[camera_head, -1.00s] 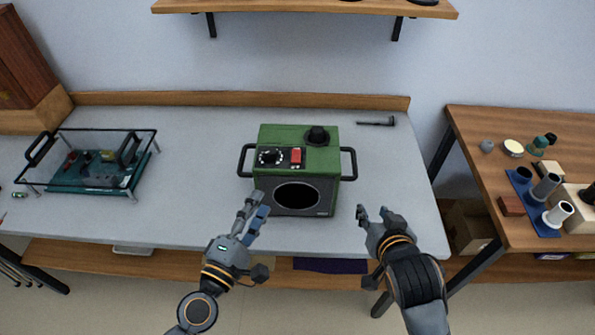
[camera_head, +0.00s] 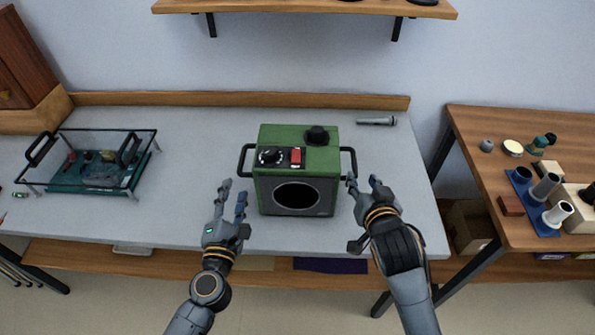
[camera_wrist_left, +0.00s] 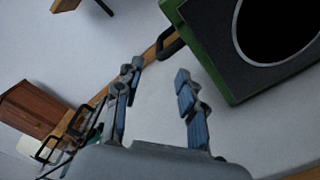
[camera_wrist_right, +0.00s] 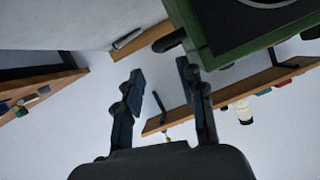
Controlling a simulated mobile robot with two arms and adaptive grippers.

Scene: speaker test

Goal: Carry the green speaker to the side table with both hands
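The green speaker (camera_head: 296,175) stands upright on the grey workbench, with a black front, a round dark opening and a black handle on each side. My left gripper (camera_head: 232,190) is open and empty, just in front of the left handle (camera_head: 243,160). In the left wrist view this handle (camera_wrist_left: 170,45) lies beyond the open fingers (camera_wrist_left: 160,80). My right gripper (camera_head: 362,184) is open near the right handle (camera_head: 349,162). In the right wrist view that handle (camera_wrist_right: 168,42) is beyond the fingers (camera_wrist_right: 162,78), apart from them. The side table (camera_head: 480,130) is at the right.
A glass-topped case (camera_head: 100,160) stands on the workbench (camera_head: 200,125) at left. A small grey cylinder (camera_head: 377,121) lies at the back right. The side table holds a blue tray (camera_head: 530,205), a brown block (camera_head: 510,205) and several small items. A shelf (camera_head: 300,6) hangs above.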

